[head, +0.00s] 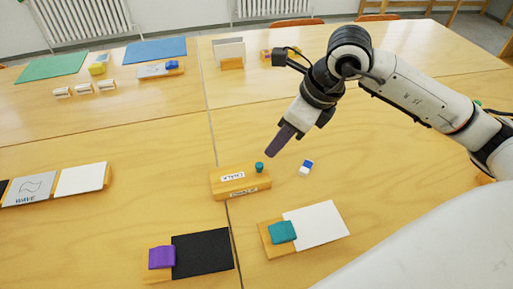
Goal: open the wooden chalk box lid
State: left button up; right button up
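The wooden chalk box (218,190) stands near the middle of the table, with a "CHALK" label on its lid and another label on its front. Its lid (222,172) lies flat on top and looks closed, with a teal knob (259,167) near its right end. My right gripper (277,146) comes in from the upper right and points down-left, its dark fingers above and just right of the knob, apart from it. The fingers overlap edge-on, so their opening is hidden. My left gripper is not in view.
A small blue-and-white block (306,167) lies right of the box. In front are a black card (203,254) with a purple block and a white card (322,221) with a teal block. A "WAVE" card (30,188) lies left. Bare table separates the box from the left cards.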

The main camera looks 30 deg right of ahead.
aim_at(259, 165)
jog(key=x, duration=1)
jog(key=shift+s, duration=0.2)
grip_shut()
jog(key=shift+a, duration=0.15)
